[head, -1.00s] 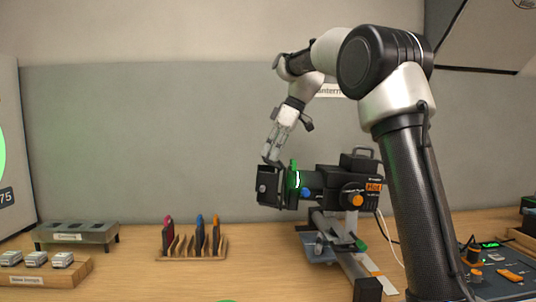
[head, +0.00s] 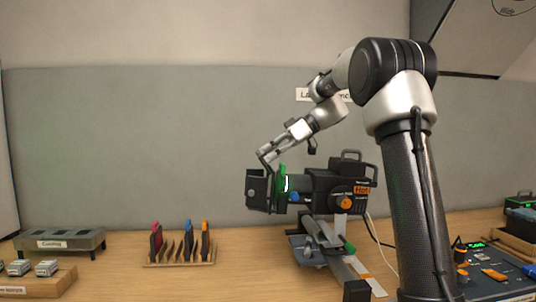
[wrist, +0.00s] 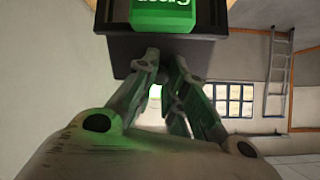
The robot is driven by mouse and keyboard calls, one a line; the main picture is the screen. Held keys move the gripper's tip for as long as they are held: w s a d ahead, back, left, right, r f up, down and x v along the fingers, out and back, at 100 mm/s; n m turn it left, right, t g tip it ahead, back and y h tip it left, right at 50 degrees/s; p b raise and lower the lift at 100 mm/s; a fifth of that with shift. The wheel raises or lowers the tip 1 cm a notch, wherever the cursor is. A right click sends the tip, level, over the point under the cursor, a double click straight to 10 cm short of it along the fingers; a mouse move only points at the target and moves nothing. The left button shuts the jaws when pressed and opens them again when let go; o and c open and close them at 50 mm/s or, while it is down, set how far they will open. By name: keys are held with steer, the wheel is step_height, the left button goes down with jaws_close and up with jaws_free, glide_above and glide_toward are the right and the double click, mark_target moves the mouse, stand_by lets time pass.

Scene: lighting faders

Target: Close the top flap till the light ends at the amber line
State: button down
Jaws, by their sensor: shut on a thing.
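The black lantern (head: 335,188) stands on a rail on the bench, pointing left, with a green filter (head: 282,184) at its front. Dark flaps (head: 257,190) sit at its front end. My gripper (head: 265,161) reaches down to the top of these flaps. In the wrist view, my gripper's fingers (wrist: 165,58) close together at the edge of a dark plate (wrist: 120,50), with the green filter (wrist: 167,14) behind it. The top flap's exact angle is hard to tell. The amber line and the end of the light are not in view.
A wooden rack (head: 180,255) of coloured filters stands left of the lantern. A grey stand (head: 60,240) and a wooden block with small items (head: 35,280) lie farther left. A control desk (head: 500,270) is at right. A cable hangs behind the lantern. Bench between rack and lantern is clear.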

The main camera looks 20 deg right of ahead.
steer(key=shift+f, duration=0.2)
steer(key=c, duration=1.4)
jaws_free()
steer(key=shift+r, duration=0.1)
steer(key=shift+v, duration=6.1)
